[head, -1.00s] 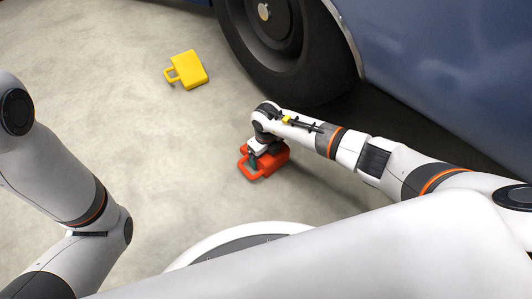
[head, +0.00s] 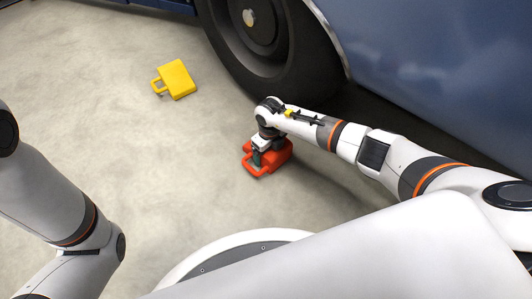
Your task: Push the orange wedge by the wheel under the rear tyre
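The orange-red wedge (head: 280,154) lies on the concrete floor in front of the dark tyre (head: 302,82), with its loop handle towards the lower left. A strip of floor seems to show between wedge and tyre, partly hidden by my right arm. My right gripper (head: 259,157) points down at the wedge, at the handle end. Its fingers are small and partly hidden, so I cannot tell whether they are closed on the handle. My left arm shows at the left edge, but its gripper is outside the picture.
A yellow wedge (head: 177,80) with a handle lies on the floor to the left of the tyre. The blue car body (head: 430,70) overhangs on the right, above my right arm.

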